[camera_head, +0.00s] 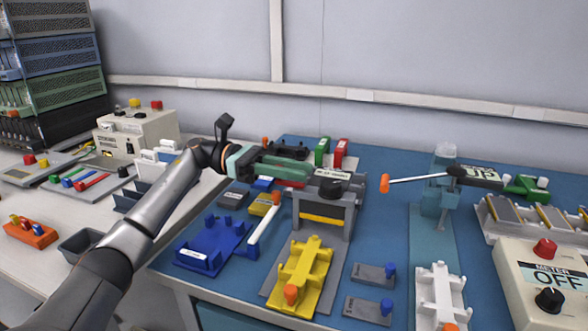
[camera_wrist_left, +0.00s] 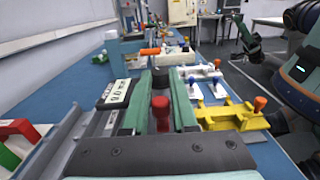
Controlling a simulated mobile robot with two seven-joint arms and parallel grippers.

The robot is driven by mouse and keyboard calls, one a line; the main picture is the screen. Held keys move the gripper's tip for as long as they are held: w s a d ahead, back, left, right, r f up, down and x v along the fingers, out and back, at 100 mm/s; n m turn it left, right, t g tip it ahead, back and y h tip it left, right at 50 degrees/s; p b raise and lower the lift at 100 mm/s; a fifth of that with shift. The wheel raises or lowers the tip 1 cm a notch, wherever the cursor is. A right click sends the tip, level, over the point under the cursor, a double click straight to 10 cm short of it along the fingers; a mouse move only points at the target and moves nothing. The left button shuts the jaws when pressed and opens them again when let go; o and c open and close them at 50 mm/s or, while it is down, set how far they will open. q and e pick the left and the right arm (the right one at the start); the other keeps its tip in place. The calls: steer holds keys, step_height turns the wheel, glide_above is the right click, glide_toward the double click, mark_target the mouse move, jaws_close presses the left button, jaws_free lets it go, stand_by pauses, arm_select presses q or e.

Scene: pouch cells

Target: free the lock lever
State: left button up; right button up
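My left gripper (camera_head: 306,173) reaches in from the left over the grey gauge fixture (camera_head: 323,228), which has a dark knob and a small label on top. In the left wrist view, the two green fingers (camera_wrist_left: 160,90) stand apart. In the head view the fingers hide most of that spot. A dark arm, seemingly my right, with a gripper (camera_wrist_left: 250,42) shows small at the wrist view's upper right; its fingers are unclear.
A yellow tray (camera_head: 303,272) and blue tray (camera_head: 208,247) lie in front. A teal press (camera_head: 437,200) with an orange-tipped lever stands right, beside a meter box (camera_head: 540,262) reading OFF.

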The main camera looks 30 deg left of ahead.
arm_select(q)
steer(key=o, duration=0.4)
steer(key=shift+a, duration=0.1)
steer(key=v, duration=1.2)
steer(key=shift+a+p, duration=0.15)
steer(key=shift+p, duration=0.15)
arm_select(e)
steer(key=shift+w+d+f+m+h, duration=0.15)
steer(key=shift+w+f+m+h, duration=0.6)
steer(key=shift+h, duration=0.25)
steer(key=shift+s+r, duration=0.15)
steer(key=shift+r, duration=0.15)
